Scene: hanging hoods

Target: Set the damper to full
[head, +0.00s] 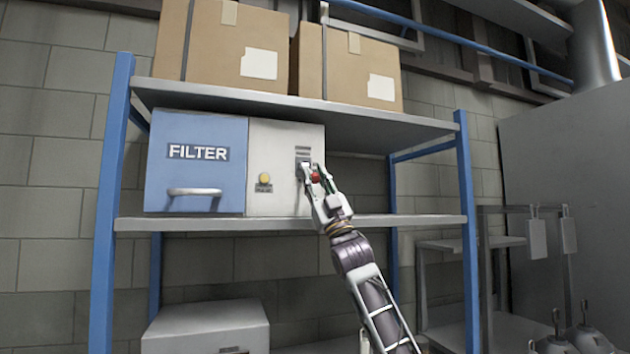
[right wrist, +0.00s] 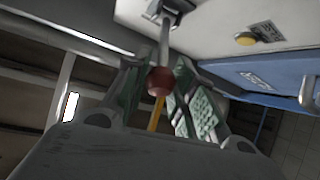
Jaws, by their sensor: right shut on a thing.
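The filter unit stands on the shelf, with a blue FILTER door (head: 197,175) and a white panel (head: 272,152). The damper lever's red knob (head: 315,177) is at the panel's right side, below a small dark label plate (head: 303,153). My right gripper (head: 316,180) is at the lever, with its fingers around the red knob. In the right wrist view the red knob (right wrist: 159,81) sits between the green-padded fingers, on a metal rod (right wrist: 165,40) that runs to the panel. The lever's exact setting is partly hidden by the fingers. My left gripper is not in view.
Two cardboard boxes (head: 223,45) stand on the upper shelf (head: 250,100). A yellow button (head: 264,179) is on the white panel, left of the lever. Blue posts (head: 467,220) bound the rack. The lower shelf (head: 420,219) is bare to the right of the unit.

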